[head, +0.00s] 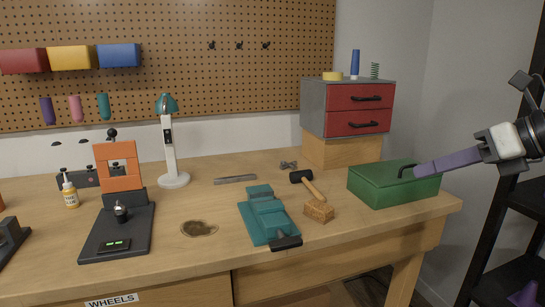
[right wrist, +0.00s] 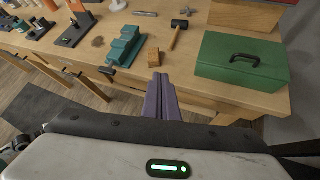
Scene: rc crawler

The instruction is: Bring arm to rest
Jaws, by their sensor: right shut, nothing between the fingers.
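My right gripper (head: 418,171) comes in from the right in the head view, with its purple fingers in front of the right end of the green toolbox. In the right wrist view my right gripper (right wrist: 158,76) is shut with nothing in it, and its fingers point toward the bench. The green toolbox (head: 385,190) has a black handle and a closed lid. It also shows in the right wrist view (right wrist: 235,72), to the right of the fingers and apart from them. My left gripper is in neither view.
The wooden bench (head: 335,238) holds a teal vise (head: 265,220), a wooden block (head: 319,211), a hammer (head: 312,188), a lamp (head: 170,150) and an orange-black press (head: 118,175). A red-drawer cabinet (head: 350,108) stands at the back. A black shelf (head: 500,215) stands at the right.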

